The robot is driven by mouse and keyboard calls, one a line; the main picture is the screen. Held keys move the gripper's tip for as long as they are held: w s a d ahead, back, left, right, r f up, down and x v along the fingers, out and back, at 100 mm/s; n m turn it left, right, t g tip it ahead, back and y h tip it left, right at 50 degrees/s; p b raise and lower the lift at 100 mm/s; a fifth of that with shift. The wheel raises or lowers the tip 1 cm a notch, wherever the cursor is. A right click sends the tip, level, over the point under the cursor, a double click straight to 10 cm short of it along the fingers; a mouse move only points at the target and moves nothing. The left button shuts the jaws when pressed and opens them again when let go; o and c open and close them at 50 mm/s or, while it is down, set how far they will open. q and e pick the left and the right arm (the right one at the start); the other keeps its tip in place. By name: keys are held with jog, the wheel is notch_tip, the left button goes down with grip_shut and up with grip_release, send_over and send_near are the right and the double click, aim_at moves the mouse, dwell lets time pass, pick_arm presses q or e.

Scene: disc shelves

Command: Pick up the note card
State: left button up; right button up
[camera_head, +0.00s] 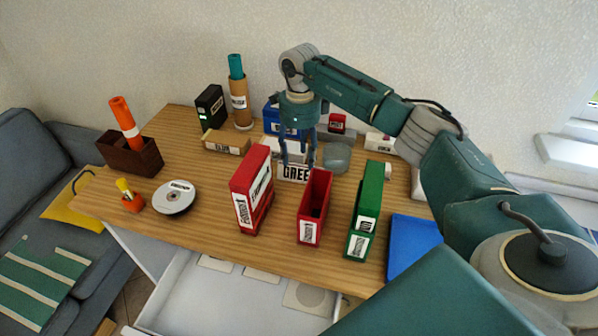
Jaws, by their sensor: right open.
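A white card (294,174) with large black letters reading "GREE", the rest hidden or cut off, stands near the middle of the wooden table; I take it to be the note card. My right gripper (298,163) points down just above and at this card, its two teal fingers spread apart. One finger is near the card's left side and the other near its right; I cannot tell whether either touches it. My left gripper does not show.
Red holders (250,192) and (314,207) and a green one (365,207) stand in front on the table (180,119). A blue tray (412,243) lies at right, a disc stack (174,196) at left.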

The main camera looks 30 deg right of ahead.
aim_at(300, 172)
jog(key=shift+s+f, duration=0.25)
jog(key=shift+f, duration=0.35)
notch_tip(300, 172, down, 5)
jog(key=shift+a+r+p, duration=0.15)
jog(key=shift+r+p, duration=0.05)
jog(key=shift+p, duration=0.9)
jog(key=shift+f, duration=0.45)
jog(key=c, duration=0.5)
